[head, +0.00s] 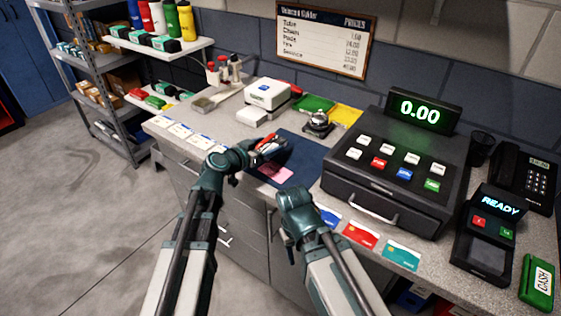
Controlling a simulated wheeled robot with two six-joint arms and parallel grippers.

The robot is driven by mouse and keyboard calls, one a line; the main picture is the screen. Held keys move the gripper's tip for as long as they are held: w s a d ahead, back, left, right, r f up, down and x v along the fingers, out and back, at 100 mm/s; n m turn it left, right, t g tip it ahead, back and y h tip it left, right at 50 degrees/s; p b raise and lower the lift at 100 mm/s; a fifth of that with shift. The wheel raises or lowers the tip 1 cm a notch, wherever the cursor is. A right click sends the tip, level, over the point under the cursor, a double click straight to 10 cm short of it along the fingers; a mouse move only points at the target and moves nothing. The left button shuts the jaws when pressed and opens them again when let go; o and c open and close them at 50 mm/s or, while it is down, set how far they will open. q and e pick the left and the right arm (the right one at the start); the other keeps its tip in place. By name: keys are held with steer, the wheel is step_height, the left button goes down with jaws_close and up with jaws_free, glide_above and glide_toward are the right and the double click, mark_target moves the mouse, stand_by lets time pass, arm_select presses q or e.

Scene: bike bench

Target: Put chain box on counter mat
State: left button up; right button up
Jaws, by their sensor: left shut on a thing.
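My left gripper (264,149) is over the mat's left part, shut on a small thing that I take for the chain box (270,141). Only a red and pale part of it shows, and the gripper covers much of the rest. I cannot tell whether it touches the mat. My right arm ends at the counter's front edge; the fingers of my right gripper (288,238) are hardly visible.
A pink slip (276,171) lies on the mat's front left. A bell (318,122) stands behind the mat, and the black cash register (385,165) stands to its right. A white label printer (267,94) is behind left. Cards (360,234) line the front edge.

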mark_target(280, 166)
arm_select(q)
steer(key=shift+s+d+f, duration=0.1)
steer(key=shift+s+d, duration=0.35)
steer(key=shift+d, duration=0.4)
steer(key=shift+s+d+f, duration=0.1)
steer(key=shift+s+d, duration=0.35)
steer(key=shift+d, duration=0.35)
steer(key=f+b, duration=0.3)
steer(key=b, duration=0.1)
steer(key=shift+s+d+f, duration=0.2)
steer(key=shift+d+f, duration=0.15)
steer(key=shift+f, duration=0.05)
steer(key=shift+r, duration=0.15)
steer(key=o, duration=1.6)
steer(key=shift+c, duration=0.2)
steer(key=shift+s, duration=0.15)
